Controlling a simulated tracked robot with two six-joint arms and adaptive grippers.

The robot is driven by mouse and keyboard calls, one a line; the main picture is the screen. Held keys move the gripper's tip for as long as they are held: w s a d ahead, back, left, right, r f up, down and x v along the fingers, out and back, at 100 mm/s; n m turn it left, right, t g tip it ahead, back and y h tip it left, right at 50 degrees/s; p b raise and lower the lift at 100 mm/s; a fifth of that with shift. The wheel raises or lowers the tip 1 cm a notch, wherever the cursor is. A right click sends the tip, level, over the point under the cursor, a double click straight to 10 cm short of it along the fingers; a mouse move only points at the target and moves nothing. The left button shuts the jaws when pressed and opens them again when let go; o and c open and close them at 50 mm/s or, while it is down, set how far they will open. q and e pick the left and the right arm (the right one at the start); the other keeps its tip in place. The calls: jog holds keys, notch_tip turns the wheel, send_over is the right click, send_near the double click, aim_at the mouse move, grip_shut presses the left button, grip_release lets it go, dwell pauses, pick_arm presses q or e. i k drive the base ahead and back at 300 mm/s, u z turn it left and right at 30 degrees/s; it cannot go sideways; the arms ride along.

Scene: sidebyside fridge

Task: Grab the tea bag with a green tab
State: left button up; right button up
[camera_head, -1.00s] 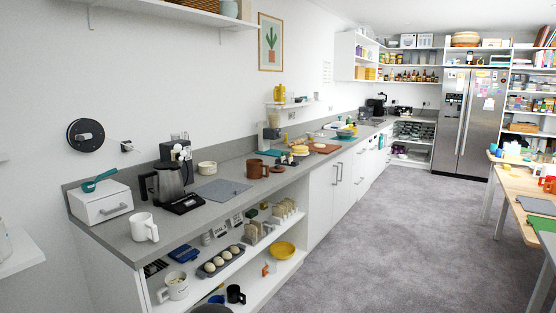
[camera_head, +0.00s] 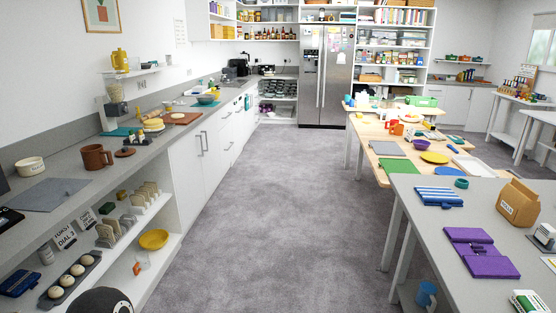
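I cannot make out a tea bag with a green tab in this view. A small orange and white item (camera_head: 140,262) lies on the lower shelf under the left counter, too small to identify. A brown mug (camera_head: 96,157) stands on the left counter. Neither of my grippers is in view. A dark rounded shape at the bottom left edge may be part of my own body.
The grey carpet (camera_head: 250,200) is clear between the left counter (camera_head: 60,180) and the tables at right. The grey table (camera_head: 420,225) holds a purple folded item (camera_head: 480,252) and a cardboard box (camera_head: 517,203). A steel fridge (camera_head: 325,75) stands at the back.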

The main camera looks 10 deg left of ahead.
aim_at(131, 137)
jog(key=i, duration=5.5)
jog(key=u, duration=2.25)
jog(key=i, duration=0.2)
jog(key=u, duration=1.6)
